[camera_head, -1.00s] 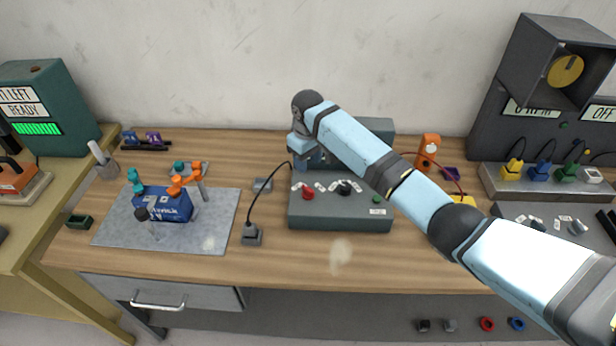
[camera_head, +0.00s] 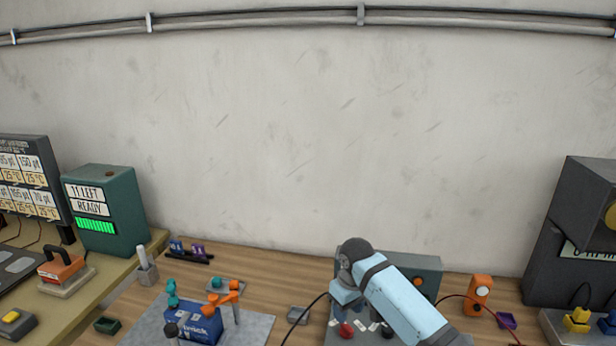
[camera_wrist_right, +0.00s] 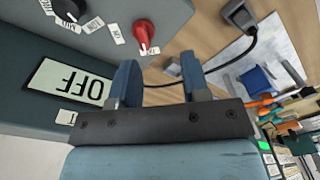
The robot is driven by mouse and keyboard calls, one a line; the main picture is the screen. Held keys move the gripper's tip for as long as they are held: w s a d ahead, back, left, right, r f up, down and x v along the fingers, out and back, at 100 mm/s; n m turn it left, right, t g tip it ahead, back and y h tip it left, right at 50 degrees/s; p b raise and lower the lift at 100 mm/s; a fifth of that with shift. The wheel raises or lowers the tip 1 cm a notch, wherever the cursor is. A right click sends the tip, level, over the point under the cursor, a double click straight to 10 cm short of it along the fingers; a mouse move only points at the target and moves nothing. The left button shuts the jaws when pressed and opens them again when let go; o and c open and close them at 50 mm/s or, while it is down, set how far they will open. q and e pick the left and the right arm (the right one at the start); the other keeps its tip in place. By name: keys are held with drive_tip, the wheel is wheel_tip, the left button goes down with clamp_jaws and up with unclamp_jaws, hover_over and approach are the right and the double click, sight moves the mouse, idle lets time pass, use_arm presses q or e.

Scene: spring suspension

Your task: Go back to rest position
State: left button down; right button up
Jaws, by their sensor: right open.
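My right gripper (camera_head: 345,298) hangs in front of the left part of a grey-green control box (camera_head: 418,268) in the head view. In the right wrist view its two blue fingers (camera_wrist_right: 160,82) are spread apart with nothing between them. A display reading OFF (camera_wrist_right: 72,88), a red knob (camera_wrist_right: 144,31) and a black knob (camera_wrist_right: 70,8) show near the fingers there, on the control box. My left gripper is in neither view.
A blue block with orange and teal parts (camera_head: 197,326) stands on a grey mat (camera_head: 258,328) to the left. An orange device (camera_head: 478,292) stands right of the control box. A black cable (camera_wrist_right: 212,69) runs near the fingers.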

drive_tip(key=s+d+f+m+t+y, duration=0.15)
drive_tip(key=s+f, duration=0.25)
drive_tip(key=s, duration=0.7)
drive_tip(key=s+d+f, duration=0.3)
drive_tip(key=s+f, duration=0.1)
drive_tip(key=s, duration=0.7)
drive_tip(key=s+d+r+m+t+h, duration=0.1)
drive_tip(key=s+d+r+m, duration=0.3)
drive_tip(key=s, duration=0.6)
drive_tip(key=s+d+r+n+t+h, duration=0.1)
drive_tip(key=s+d+r, duration=0.1)
drive_tip(key=s+d, duration=0.6)
drive_tip(key=w+a+f+t+y, duration=0.1)
drive_tip(key=w+a+f+t, duration=0.1)
drive_tip(key=f, duration=0.5)
drive_tip(key=w+a+f+t+y, duration=0.1)
drive_tip(key=w+a+f+t, duration=0.1)
drive_tip(key=a+f+t, duration=0.3)
wheel_tip(320, 180, down, 2)
drive_tip(key=shift+w+a+f+n+y, duration=0.1)
drive_tip(key=shift+w+a+n+y, duration=0.1)
drive_tip(key=shift+w+n+y, duration=0.2)
